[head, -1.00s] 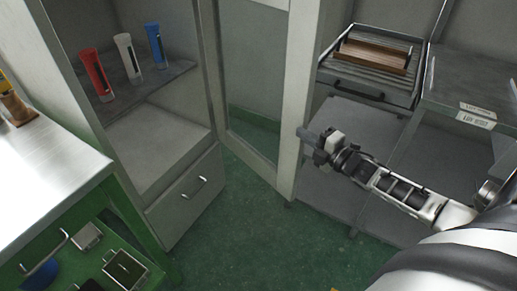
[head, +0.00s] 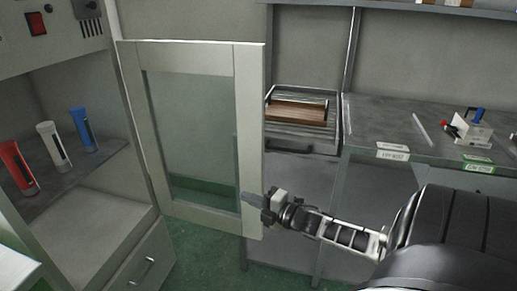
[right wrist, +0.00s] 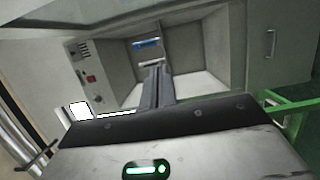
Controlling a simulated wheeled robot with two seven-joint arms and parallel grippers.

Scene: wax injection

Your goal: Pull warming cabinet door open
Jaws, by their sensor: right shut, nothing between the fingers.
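The warming cabinet (head: 25,62) is at the left in the head view, with its front open. Its glass door (head: 190,58), in a pale frame, stands swung out to the right of the opening. My right gripper (head: 252,199) is shut and empty at the lower free edge of the door. Whether it touches the door, I cannot tell. In the right wrist view the closed fingers (right wrist: 157,85) point toward the open cabinet interior (right wrist: 200,55). My left gripper is not in view.
Red (head: 18,168), white (head: 53,146) and blue (head: 83,130) tubes stand on the cabinet shelf. A drawer (head: 145,262) is below. A rack with a brown block (head: 298,113) and a grey workbench (head: 385,125) stand right of the door. Green floor shows beneath the door.

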